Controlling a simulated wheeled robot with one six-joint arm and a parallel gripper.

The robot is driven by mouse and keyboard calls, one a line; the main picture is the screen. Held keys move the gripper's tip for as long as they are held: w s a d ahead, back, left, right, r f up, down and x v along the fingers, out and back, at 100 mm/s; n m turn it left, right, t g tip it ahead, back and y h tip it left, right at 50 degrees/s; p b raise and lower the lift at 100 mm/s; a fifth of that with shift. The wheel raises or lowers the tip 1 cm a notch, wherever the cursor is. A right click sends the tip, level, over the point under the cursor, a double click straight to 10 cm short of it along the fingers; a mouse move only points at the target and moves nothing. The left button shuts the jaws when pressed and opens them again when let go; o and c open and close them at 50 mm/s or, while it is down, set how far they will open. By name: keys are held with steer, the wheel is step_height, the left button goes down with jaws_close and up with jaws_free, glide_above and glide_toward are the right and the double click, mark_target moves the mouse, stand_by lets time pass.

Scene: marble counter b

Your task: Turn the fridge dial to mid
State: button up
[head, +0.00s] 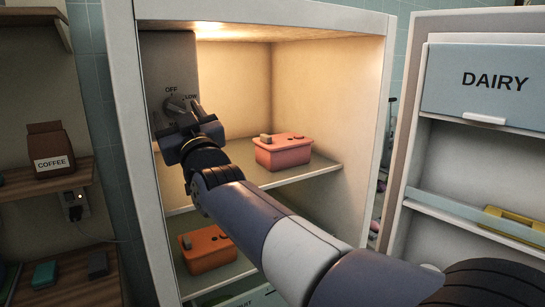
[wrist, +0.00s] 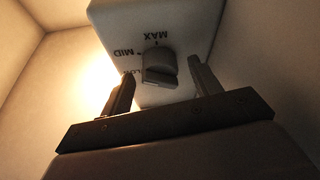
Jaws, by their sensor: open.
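The fridge dial (head: 175,103) is a grey round knob on a panel at the upper left inside the open fridge. My gripper (head: 178,120) is open just in front of the dial. In the wrist view its fingers (wrist: 160,72) stand on either side of the knob, with gaps visible; it holds nothing.
A pink tub (head: 283,153) stands on the upper fridge shelf, an orange tub (head: 207,248) on the lower one. The fridge door (head: 412,110) with its DAIRY compartment (head: 490,80) is open at right. A coffee bag (head: 50,150) stands on wooden shelves at left.

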steer(key=b+v, duration=0.2)
steer(key=v, duration=0.5)
steer(key=shift+s+d, duration=0.25)
steer(key=shift+s, duration=0.05)
steer(key=shift+f, duration=0.15)
steer(key=shift+d, duration=0.15)
